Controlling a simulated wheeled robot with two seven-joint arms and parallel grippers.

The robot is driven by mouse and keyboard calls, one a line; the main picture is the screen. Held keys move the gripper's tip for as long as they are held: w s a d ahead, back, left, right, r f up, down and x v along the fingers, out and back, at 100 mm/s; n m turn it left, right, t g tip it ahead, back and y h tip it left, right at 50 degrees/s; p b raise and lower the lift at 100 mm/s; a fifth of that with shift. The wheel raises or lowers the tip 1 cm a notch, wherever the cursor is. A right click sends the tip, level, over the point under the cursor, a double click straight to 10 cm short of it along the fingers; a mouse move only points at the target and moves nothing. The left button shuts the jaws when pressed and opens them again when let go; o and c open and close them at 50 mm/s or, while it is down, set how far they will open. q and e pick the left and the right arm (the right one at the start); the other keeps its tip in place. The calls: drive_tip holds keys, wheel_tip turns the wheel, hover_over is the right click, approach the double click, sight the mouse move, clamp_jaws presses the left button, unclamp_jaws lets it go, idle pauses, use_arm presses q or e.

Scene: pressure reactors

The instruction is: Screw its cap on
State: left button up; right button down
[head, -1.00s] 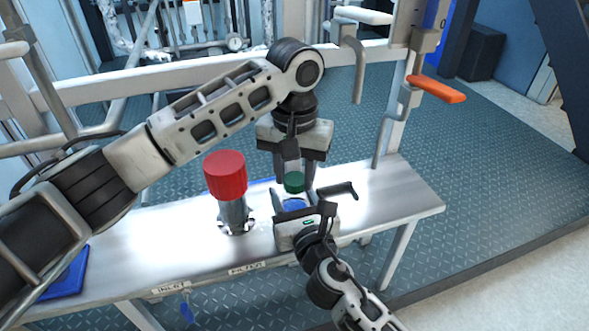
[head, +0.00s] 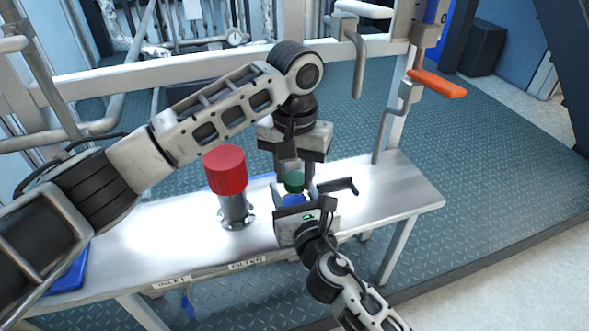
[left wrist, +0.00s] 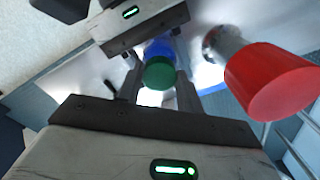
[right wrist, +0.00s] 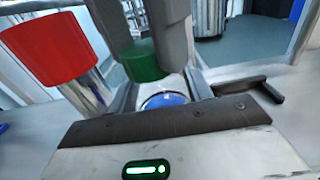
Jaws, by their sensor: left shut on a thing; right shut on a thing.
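A small green cap (head: 294,182) is between the fingers of my left gripper (head: 293,176), which is shut on it and points down. Right below it is a blue round-topped part (head: 293,200), held between the fingers of my right gripper (head: 296,203), which comes from the front. In the right wrist view the green cap (right wrist: 146,62) hangs over the blue part (right wrist: 166,100) with a small gap and looks offset to the left. In the left wrist view the green cap (left wrist: 160,74) partly covers the blue part (left wrist: 158,48). The blue part's lower body is mostly hidden.
A red-capped metal cylinder (head: 226,170) stands on the steel bench (head: 150,240) left of the grippers. A dark handle (head: 338,186) sticks out just right of my right gripper. A blue tray (head: 68,275) lies at the far left. The bench's right end is clear.

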use_arm(q)
drive_tip(key=m, duration=1.6)
drive_tip(key=shift+w, duration=0.15)
drive_tip(key=m, duration=0.9)
drive_tip(key=shift+m, duration=0.4)
drive_tip(key=m, duration=1)
drive_tip(key=shift+d, duration=0.1)
drive_tip(key=m, duration=0.5)
drive_tip(key=shift+m, duration=0.4)
